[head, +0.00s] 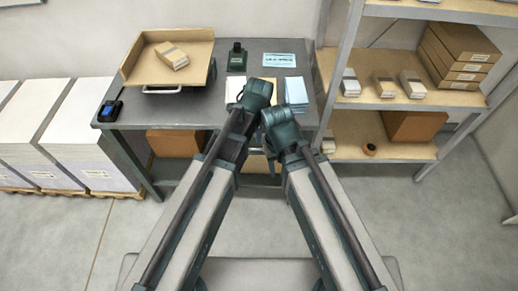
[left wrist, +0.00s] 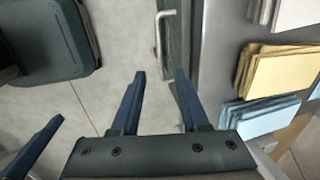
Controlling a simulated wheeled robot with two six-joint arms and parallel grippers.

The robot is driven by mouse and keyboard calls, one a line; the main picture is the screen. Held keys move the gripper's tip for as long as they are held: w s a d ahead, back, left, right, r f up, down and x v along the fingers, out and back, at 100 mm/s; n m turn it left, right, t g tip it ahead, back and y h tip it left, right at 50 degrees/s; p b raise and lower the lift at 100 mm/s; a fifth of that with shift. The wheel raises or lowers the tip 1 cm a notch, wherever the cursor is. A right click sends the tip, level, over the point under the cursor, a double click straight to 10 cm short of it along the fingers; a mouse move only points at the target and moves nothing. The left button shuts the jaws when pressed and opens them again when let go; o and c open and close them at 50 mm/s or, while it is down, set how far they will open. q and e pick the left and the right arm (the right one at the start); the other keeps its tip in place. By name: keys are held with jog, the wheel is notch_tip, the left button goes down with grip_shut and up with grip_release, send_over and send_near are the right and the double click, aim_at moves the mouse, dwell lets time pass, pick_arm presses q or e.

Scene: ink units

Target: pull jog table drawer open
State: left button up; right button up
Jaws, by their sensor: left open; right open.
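The jog table (head: 200,107) is a grey bench, seen in the head view. In the left wrist view a pale metal bar handle (left wrist: 158,36) stands on the dark front (left wrist: 178,42) along the table's edge. My left gripper (left wrist: 160,73) is open and empty there, its two blue fingers apart, pointing towards the handle without touching it.
The table top holds a tan tray (head: 137,72) with a card stack, a dark ink bottle (head: 237,57), and blue card stacks (head: 296,92). A shelf rack (head: 380,152) stands at right, paper stacks (head: 80,150) at left. The floor in front is clear.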

aim_at(259, 149)
pick_arm(q)
jog(key=f+b, duration=0.3)
jog(key=w+f+b, duration=0.1)
jog(key=f+b, duration=0.3)
jog(key=w+f+b, duration=0.1)
jog(key=f+b, duration=0.2)
jog(key=f, duration=0.1)
jog(key=shift+w+f, duration=0.1)
jog(key=shift+f, duration=0.05)
jog(key=shift+c, duration=0.2)
grip_shut()
dwell(1.0)
